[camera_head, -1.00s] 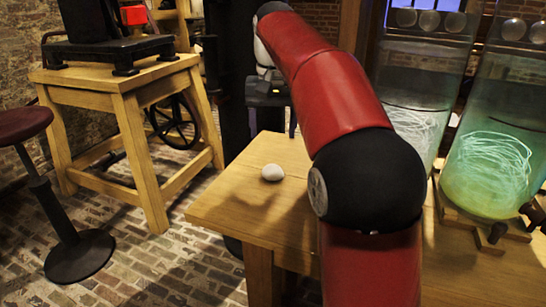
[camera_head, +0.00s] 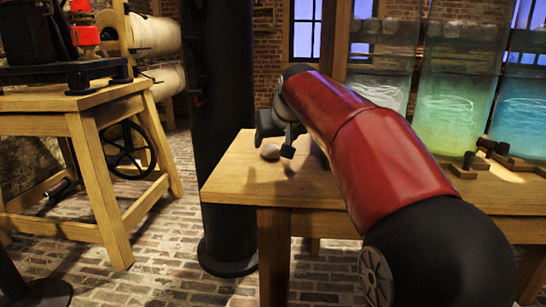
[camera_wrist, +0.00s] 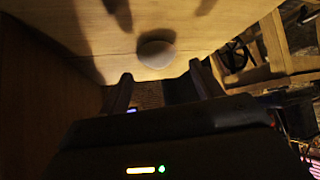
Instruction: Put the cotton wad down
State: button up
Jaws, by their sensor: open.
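The cotton wad (camera_head: 270,152) is a small, pale, rounded lump resting on the wooden table (camera_head: 235,178), near its left end. My gripper (camera_head: 275,143) is beside the wad in the head view, with my red arm reaching in from the right. In the wrist view my gripper (camera_wrist: 161,70) has its two dark fingers spread apart. The wad (camera_wrist: 157,53) shows just beyond the fingertips, in line with the gap between them. The fingers do not visibly hold it; whether either touches it I cannot tell.
Tall glass jars with glowing liquid, one green (camera_head: 452,115) and one blue (camera_head: 525,120), stand at the table's back right. A black column (camera_head: 225,130) stands left of the table. A wooden stand (camera_head: 95,125) is further left, with brick floor between.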

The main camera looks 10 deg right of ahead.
aim_at(273, 146)
jog(key=b+x, duration=0.1)
jog(key=x, duration=0.4)
jog(key=shift+d, duration=0.1)
jog(key=shift+r, duration=0.1)
jog(key=c, duration=1.1)
